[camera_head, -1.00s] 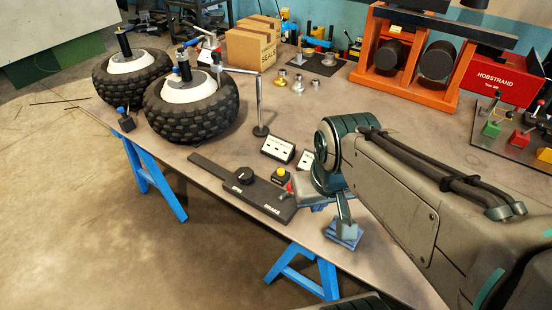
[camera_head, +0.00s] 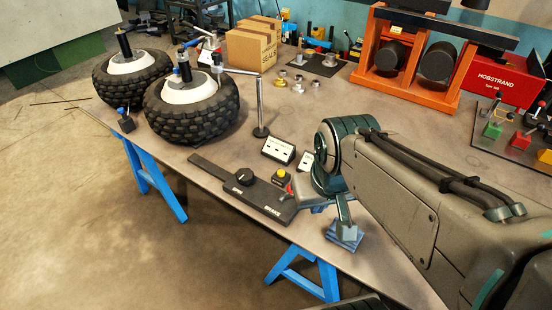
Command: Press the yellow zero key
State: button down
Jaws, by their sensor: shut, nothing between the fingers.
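The yellow zero key (camera_head: 281,173) is a small round button on top of a black box. It stands on the table behind the black panel, left of my arm. My gripper (camera_head: 345,236) appears below my wrist at the table's front edge, right of and nearer than the key. Its blue-and-grey end is small in view. It is shut with nothing in it, and apart from the key. My wrist hides part of the gripper and the table behind it.
A black panel (camera_head: 228,186) with a knob and red lever lies in front of the key. Two white-faced boxes, one a display box (camera_head: 278,149), stand behind it. A metal post (camera_head: 260,112), tyres (camera_head: 191,108) and an orange rack (camera_head: 446,85) stand farther back. The middle tabletop is clear.

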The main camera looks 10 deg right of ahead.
aim_at(281, 174)
jog(key=k, duration=1.2)
jog(key=u, duration=0.3)
jog(key=i, duration=0.35)
jog(key=u, duration=0.75)
jog(key=i, duration=1.3)
jog(key=z, duration=0.9)
jog(key=i, duration=0.35)
jog(key=z, duration=0.5)
